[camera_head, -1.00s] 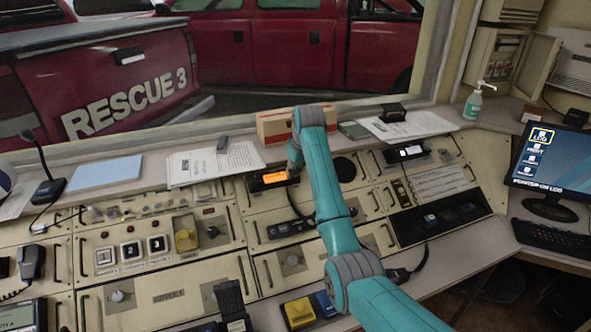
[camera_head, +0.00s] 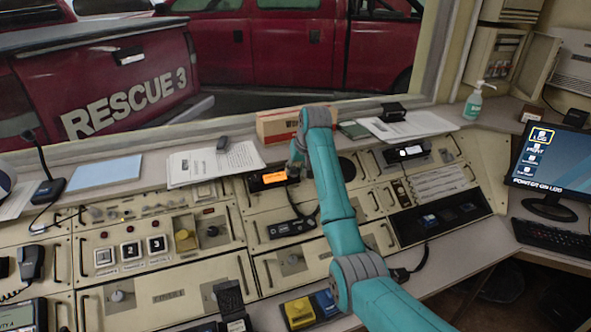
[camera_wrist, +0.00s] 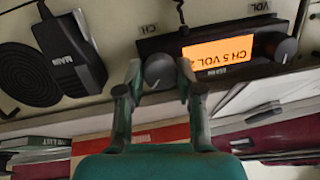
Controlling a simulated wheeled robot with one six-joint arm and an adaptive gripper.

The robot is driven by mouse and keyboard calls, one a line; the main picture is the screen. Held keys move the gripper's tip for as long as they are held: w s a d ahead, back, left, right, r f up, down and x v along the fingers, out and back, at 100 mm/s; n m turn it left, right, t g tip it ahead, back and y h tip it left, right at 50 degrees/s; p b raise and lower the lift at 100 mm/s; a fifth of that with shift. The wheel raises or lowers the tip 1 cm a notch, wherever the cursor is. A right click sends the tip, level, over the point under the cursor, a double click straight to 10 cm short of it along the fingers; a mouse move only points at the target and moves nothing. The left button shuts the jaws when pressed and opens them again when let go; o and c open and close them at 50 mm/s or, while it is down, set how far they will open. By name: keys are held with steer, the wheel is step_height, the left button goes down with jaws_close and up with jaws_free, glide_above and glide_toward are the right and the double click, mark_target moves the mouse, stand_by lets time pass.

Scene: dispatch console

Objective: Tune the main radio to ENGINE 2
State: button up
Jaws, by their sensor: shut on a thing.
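The main radio (camera_wrist: 173,45) is a dark unit with an orange lit display (camera_wrist: 222,47), upside down in the wrist view. The display seems to read CH 5 VOL; its last figure is unclear. The fingers of my gripper (camera_wrist: 158,76) are closed around the sides of the dark channel knob (camera_wrist: 159,68), below the CH label. The volume knob (camera_wrist: 281,48) is at the display's other side, clear of the fingers. In the head view the radio display (camera_head: 274,177) glows orange, and my arm hides the radio's right part; my gripper (camera_head: 294,172) is partly hidden.
A black handset (camera_wrist: 72,55) and a round speaker grille (camera_wrist: 28,72) are left of the radio in the wrist view. A cardboard box (camera_head: 275,127) and papers (camera_head: 213,163) lie on the ledge behind. A monitor (camera_head: 553,160) stands at right.

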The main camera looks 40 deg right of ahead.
steer(key=shift+m, duration=0.9)
steer(key=o, duration=1.2)
steer(key=shift+c, duration=0.2)
steer(key=v, duration=1.2)
steer(key=shift+d, duration=0.15)
steer(key=shift+s+f, duration=0.1)
steer(key=shift+f, duration=0.05)
